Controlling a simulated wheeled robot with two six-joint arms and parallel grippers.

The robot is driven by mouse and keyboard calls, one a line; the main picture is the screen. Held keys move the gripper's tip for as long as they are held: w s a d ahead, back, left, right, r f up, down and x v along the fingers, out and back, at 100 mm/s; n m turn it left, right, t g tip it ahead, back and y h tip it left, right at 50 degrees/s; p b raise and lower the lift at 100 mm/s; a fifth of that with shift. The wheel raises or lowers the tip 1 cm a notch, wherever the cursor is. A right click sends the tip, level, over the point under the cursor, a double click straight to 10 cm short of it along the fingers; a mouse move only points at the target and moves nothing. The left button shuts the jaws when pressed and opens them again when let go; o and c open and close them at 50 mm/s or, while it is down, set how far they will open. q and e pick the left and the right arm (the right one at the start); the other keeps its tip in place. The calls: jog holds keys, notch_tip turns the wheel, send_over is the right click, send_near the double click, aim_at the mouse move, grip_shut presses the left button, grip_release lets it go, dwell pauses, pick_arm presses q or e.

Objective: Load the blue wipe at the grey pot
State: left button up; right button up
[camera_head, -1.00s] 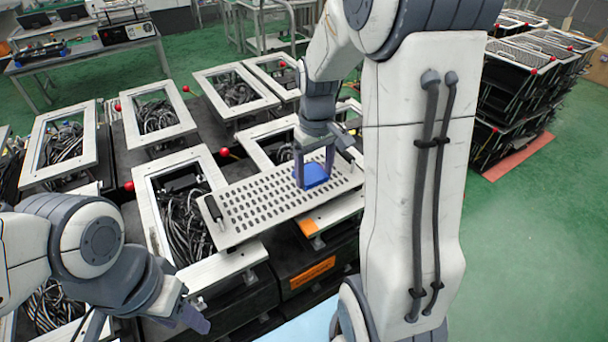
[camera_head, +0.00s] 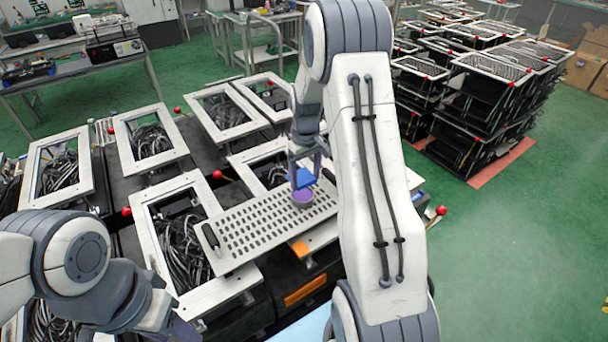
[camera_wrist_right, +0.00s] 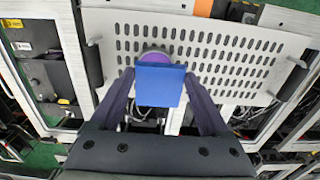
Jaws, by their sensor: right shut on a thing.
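My right gripper (camera_head: 304,168) is shut on the blue wipe (camera_head: 303,179), a flat blue square piece. In the right wrist view the wipe (camera_wrist_right: 160,86) sits between the two fingers (camera_wrist_right: 163,100). Just below and behind it is a round purple thing (camera_head: 302,197), like a small pot, standing on the perforated plate (camera_head: 240,232); it also shows partly hidden behind the wipe in the wrist view (camera_wrist_right: 156,56). Whether wipe and purple thing touch, I cannot tell. No clearly grey pot shows. My left gripper (camera_head: 184,332) is at the bottom edge, partly cut off.
A dark handle (camera_head: 210,238) lies at the plate's left end. White-framed boxes of cables (camera_head: 150,140) and red ball knobs (camera_head: 217,175) surround the plate. Stacked black crates (camera_head: 480,110) stand at the right. Green floor (camera_head: 520,260) is clear at the right.

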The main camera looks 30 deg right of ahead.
aim_at(306, 199)
jog(key=shift+w+d+f, duration=0.3)
jog(key=shift+w+d, duration=0.05)
jog(key=shift+w, duration=0.05)
notch_tip(306, 199, down, 6)
jog(key=b, duration=0.4)
jog(key=shift+r, duration=0.1)
pick_arm(q)
notch_tip(306, 199, down, 4)
jog(key=shift+r+b, duration=0.1)
jog(key=shift+b, duration=0.2)
pick_arm(e)
jog(key=shift+f, duration=0.3)
jog(key=shift+s, duration=0.1)
dwell(0.8)
jog(key=shift+r, duration=0.1)
notch_tip(306, 199, up, 7)
jog(key=p, duration=0.5)
jog(key=shift+p, duration=0.3)
pick_arm(q)
notch_tip(306, 199, up, 5)
jog(key=shift+r, duration=0.15)
dwell(0.3)
